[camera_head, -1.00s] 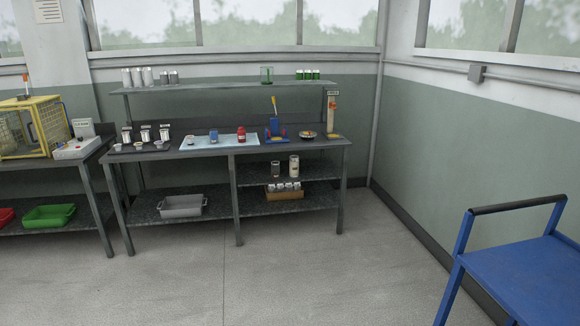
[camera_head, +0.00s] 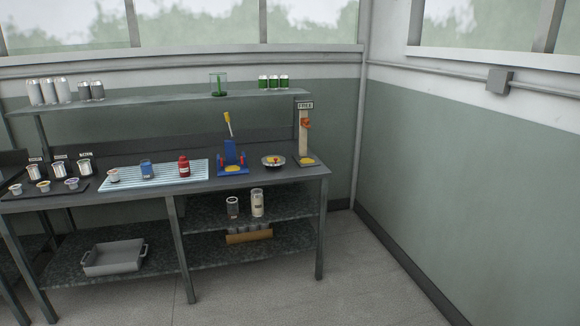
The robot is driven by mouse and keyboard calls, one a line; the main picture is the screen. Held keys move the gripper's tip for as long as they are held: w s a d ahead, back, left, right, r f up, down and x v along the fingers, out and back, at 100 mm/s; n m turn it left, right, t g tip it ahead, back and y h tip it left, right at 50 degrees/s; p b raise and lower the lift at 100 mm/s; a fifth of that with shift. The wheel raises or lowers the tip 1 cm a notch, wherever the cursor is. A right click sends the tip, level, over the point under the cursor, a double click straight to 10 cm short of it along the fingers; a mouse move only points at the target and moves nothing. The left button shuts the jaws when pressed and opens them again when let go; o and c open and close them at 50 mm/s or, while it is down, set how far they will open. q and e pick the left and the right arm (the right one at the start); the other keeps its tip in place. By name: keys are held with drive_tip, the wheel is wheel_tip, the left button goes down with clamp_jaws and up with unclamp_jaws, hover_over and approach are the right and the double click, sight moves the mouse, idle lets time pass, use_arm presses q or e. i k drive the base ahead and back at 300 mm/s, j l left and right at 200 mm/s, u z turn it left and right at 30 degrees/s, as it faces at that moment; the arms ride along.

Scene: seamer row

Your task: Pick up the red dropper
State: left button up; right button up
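Neither of my grippers is in view.
The workbench (camera_head: 90,205) has an upper shelf (camera_head: 150,101) with cans and a green-tinted glass above the mat. A bowl (camera_head: 273,161) and a post stand (camera_head: 303,135) are at the right end. A grey bin (camera_head: 113,258) sits below. Floor on the right is clear.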

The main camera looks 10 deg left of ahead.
sight(184, 168)
drive_tip(key=i, duration=1.8)
drive_tip(key=u, duration=0.05)
